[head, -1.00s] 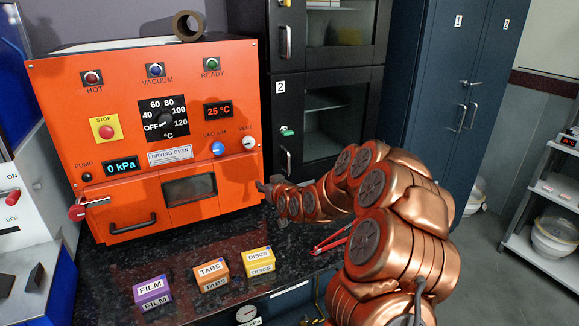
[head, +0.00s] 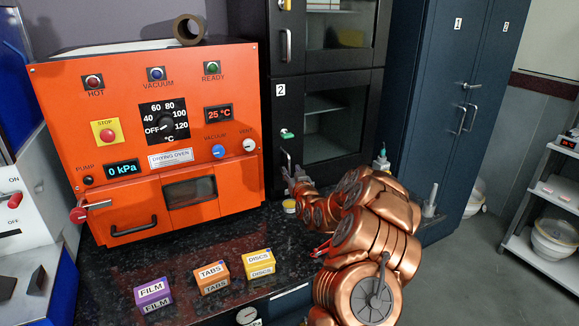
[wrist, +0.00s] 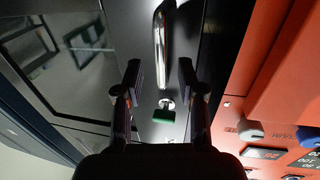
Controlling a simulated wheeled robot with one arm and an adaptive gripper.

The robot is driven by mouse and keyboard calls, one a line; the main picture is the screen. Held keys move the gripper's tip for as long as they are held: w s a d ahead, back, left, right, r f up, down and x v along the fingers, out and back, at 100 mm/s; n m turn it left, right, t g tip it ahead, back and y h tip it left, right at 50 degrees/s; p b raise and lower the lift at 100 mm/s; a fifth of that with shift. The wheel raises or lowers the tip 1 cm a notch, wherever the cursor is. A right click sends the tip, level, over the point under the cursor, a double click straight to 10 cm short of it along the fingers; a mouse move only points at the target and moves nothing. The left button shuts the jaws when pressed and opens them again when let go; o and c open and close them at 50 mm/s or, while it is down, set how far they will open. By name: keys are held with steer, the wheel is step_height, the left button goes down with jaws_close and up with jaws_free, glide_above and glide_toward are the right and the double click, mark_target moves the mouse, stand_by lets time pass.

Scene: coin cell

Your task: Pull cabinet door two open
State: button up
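Door two is the lower glass door (head: 335,125) of the black cabinet, with a white "2" label on its left frame. It looks shut. Its upright metal handle (head: 287,158) is on the left side, below a green-topped latch or key (head: 286,133). In the wrist view the handle (wrist: 160,45) lies in line with the gap between my fingers, and the green piece (wrist: 164,115) shows there too. My gripper (wrist: 159,72) is open and empty; it is at the handle's lower end in the head view (head: 291,174). I cannot tell whether it touches the handle.
The orange drying oven (head: 240,80) stands close on the left of the handle. FILM (head: 152,292), TABS (head: 213,277) and DISCS (head: 259,264) boxes sit on the dark counter (head: 190,250). Small bottles (head: 381,160) stand behind my arm. A blue cabinet (head: 470,60) is at right.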

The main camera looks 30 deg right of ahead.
mark_target(289, 168)
steer(key=shift+p+x, duration=0.4)
steer(key=shift+x, duration=1.45)
jaws_close()
steer(key=shift+d, duration=0.1)
